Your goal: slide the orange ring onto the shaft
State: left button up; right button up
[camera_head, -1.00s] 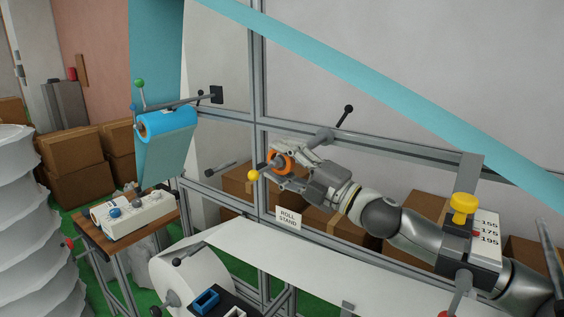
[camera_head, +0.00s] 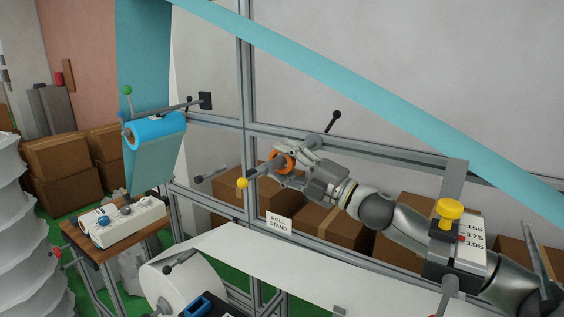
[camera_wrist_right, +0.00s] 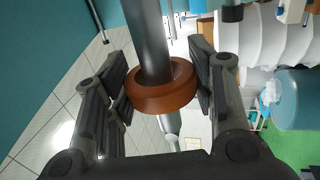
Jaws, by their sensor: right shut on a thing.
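The orange ring (camera_head: 284,163) is held between the fingers of my right gripper (camera_head: 287,164). In the right wrist view, the ring (camera_wrist_right: 165,90) sits between the two dark finger pads, and the grey shaft (camera_wrist_right: 147,38) passes into its hole. In the head view, the shaft (camera_head: 258,173) shows to the left of the ring, with a yellow ball (camera_head: 243,183) at its near end. The ring is around the shaft, some way in from that ball. The gripper hides part of the shaft. My left gripper is out of view.
A grey metal frame (camera_head: 247,120) stands behind the shaft. A black-tipped lever (camera_head: 335,116) sticks out above my gripper, and another bar (camera_head: 212,174) is left of the yellow ball. A "ROLL STAND" sign (camera_head: 279,223) and a white web (camera_head: 260,258) lie below. A blue roll (camera_head: 155,130) hangs left.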

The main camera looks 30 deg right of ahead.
jog(key=shift+d, duration=0.1)
jog(key=shift+w+d+p, duration=0.2)
jog(key=shift+w+d, duration=0.25)
jog(key=shift+d, duration=0.25)
jog(key=shift+w+d+p, duration=0.25)
jog(key=shift+w+d, duration=0.15)
jog(key=shift+d, duration=0.25)
jog(key=shift+w+d+p, duration=0.2)
jog(key=shift+w+d, duration=0.25)
jog(key=shift+d, duration=0.25)
jog(key=shift+d, duration=0.1)
jog(key=shift+w+d+p, duration=0.2)
jog(key=shift+w+d, duration=0.15)
jog(key=shift+d, duration=0.2)
jog(key=shift+w+d+p, duration=0.2)
jog(key=shift+w+d, duration=0.1)
jog(key=shift+d, duration=0.2)
jog(key=shift+w+d, duration=0.15)
jog(key=shift+d, duration=0.15)
jog(key=shift+f, duration=0.3)
jog(key=o, duration=1.1)
jog(key=shift+c, duration=0.2)
